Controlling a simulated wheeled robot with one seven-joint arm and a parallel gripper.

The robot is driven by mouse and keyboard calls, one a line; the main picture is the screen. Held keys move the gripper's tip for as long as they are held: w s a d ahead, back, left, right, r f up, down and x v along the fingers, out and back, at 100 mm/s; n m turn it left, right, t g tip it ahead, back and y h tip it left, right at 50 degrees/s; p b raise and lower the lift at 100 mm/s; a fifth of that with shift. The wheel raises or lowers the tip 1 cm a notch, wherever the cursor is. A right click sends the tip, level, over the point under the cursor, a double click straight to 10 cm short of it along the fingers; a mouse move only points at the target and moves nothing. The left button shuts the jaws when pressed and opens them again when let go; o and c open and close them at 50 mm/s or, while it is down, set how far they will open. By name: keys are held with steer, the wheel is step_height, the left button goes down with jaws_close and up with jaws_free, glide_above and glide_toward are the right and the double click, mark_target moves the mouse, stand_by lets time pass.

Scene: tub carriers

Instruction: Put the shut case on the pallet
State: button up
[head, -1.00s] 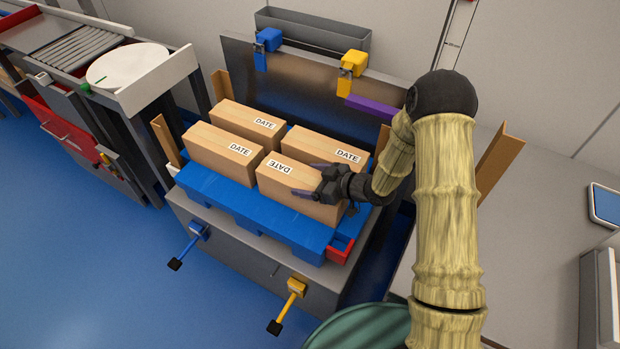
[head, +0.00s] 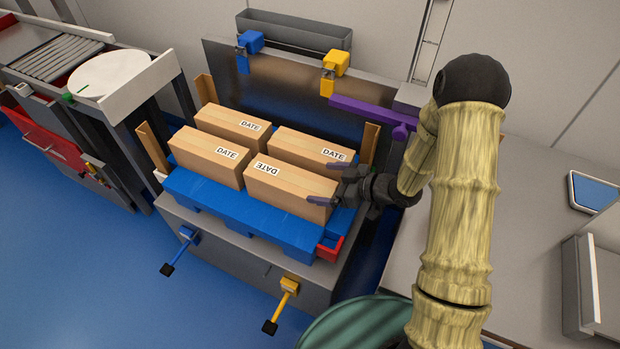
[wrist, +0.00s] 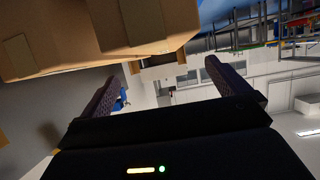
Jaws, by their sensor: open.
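Several shut brown cases with DATE labels sit on the blue pallet (head: 215,200) in the head view. They are a back left case (head: 225,121), a front left case (head: 205,158), a back right case (head: 308,147) and a front right case (head: 288,187). My gripper (head: 322,184) is open at the right end of the front right case, its fingers pointing left. In the wrist view the gripper (wrist: 172,78) has nothing between its fingers, and a brown case (wrist: 80,35) fills the upper left. Whether a finger touches the case I cannot tell.
The pallet stands on a grey station with a blue lever (head: 183,245) and a yellow lever (head: 283,300) in front. Brown corner posts (head: 153,147) stand around it. A purple bar (head: 370,112) crosses behind my arm. A red bin (head: 330,247) sits at the pallet's right front.

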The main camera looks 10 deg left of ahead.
steer(key=v, duration=0.2)
steer(key=shift+s+d+r, duration=0.1)
steer(key=shift+d+r, duration=0.05)
steer(key=shift+d, duration=0.2)
stand_by(0.4)
steer(key=w+d+r+m+t+h, duration=0.1)
steer(key=d+r+m+h, duration=0.2)
steer(key=d+h, duration=0.25)
steer(key=w+d+r+m+t+h, duration=0.1)
steer(key=d+r+m+t+h, duration=0.1)
steer(key=d+r+m+h, duration=0.25)
steer(key=s+d+r+m+g+h, duration=0.1)
steer(key=s+d+r+m+g, duration=0.1)
steer(key=s, duration=0.6)
steer(key=s+d+r+m+g+h, duration=0.1)
steer(key=s+m, duration=0.3)
steer(key=s, duration=0.4)
steer(key=shift+d+r+m+g+h, duration=0.35)
steer(key=shift+d+g+h, duration=0.05)
steer(key=shift+d+g, duration=0.5)
steer(key=shift+w, duration=0.1)
